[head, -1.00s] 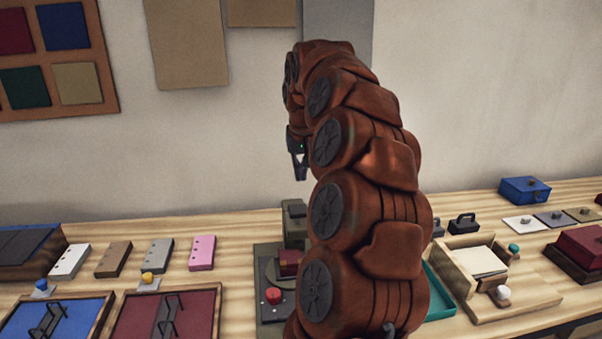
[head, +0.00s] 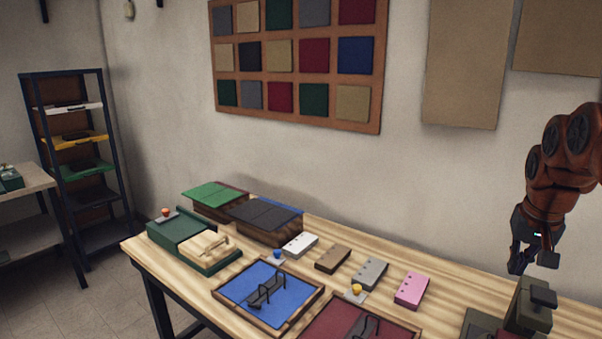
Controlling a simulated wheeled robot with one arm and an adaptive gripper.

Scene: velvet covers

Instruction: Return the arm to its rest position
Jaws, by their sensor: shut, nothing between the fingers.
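My arm (head: 566,150) shows at the right edge in the head view, as a chain of copper-brown links. My gripper (head: 522,268) hangs at its lower end, pointing down. Its dark fingers are shut with nothing between them. It is above the right part of the wooden table (head: 270,321), just left of and above a grey-green press-like device (head: 530,308). The rest of the arm is cut off by the frame.
Blue (head: 240,290) and dark red (head: 335,330) framed trays stand at the table's front. White, brown, grey and pink (head: 412,290) blocks lie behind them. A green box (head: 180,232) stands at the left end. A shelf rack (head: 78,160) stands beyond.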

